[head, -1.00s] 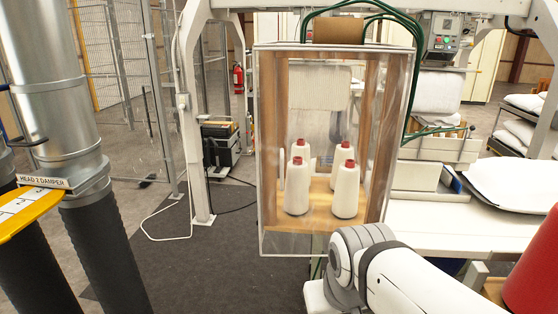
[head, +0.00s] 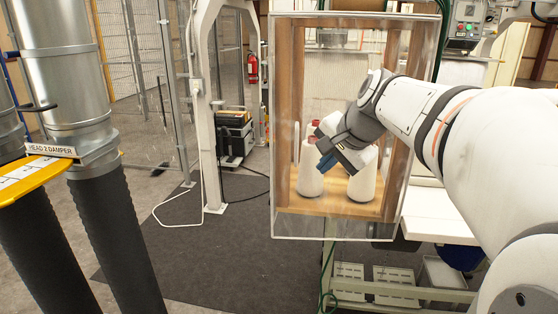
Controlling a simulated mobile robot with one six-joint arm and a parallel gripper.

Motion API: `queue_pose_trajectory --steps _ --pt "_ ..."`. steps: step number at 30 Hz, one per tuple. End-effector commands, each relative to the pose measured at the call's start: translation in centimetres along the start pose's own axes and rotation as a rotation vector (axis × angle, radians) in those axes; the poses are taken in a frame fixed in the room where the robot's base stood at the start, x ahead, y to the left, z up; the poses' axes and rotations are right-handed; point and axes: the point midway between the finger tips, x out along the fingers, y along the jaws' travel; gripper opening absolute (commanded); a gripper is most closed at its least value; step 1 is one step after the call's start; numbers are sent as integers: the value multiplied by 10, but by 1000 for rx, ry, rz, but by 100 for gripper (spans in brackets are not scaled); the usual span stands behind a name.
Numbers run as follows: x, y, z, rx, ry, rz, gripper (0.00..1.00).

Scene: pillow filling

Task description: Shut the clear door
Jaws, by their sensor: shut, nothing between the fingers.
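The clear door (head: 300,226) is a transparent panel with pale edges. It spans the front of a wooden-sided thread cabinet (head: 284,110), and its lower edge hangs below the cabinet's wooden floor. I cannot tell whether a gap is left between door and cabinet. My gripper (head: 322,152), dark grey with blue at the fingers, is shut and empty. It overlaps the middle of the door and hides parts of the thread cones behind. I cannot tell whether it touches the panel. My arm comes in from the right and covers part of the door's right edge.
White thread cones (head: 310,178) with red tops stand inside the cabinet. A white machine post (head: 207,110) stands left of it, and a silver duct (head: 62,70) is at far left. A white table (head: 428,216) lies to the right.

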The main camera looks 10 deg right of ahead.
Motion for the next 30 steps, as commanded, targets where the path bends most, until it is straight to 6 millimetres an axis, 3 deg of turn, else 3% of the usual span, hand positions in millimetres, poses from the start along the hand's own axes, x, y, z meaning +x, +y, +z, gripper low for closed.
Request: queue_pose_trajectory --steps 1,3,8,14,24,30 --pt "8 -8 -21 80 12 -41 0" --pt "8 -21 -43 169 17 -90 0" --pt "6 -38 -70 281 20 -155 0" --pt "22 -45 -75 300 17 -165 0" --pt "93 -56 -78 298 17 -162 0" --pt "115 -76 -84 296 20 -165 0"
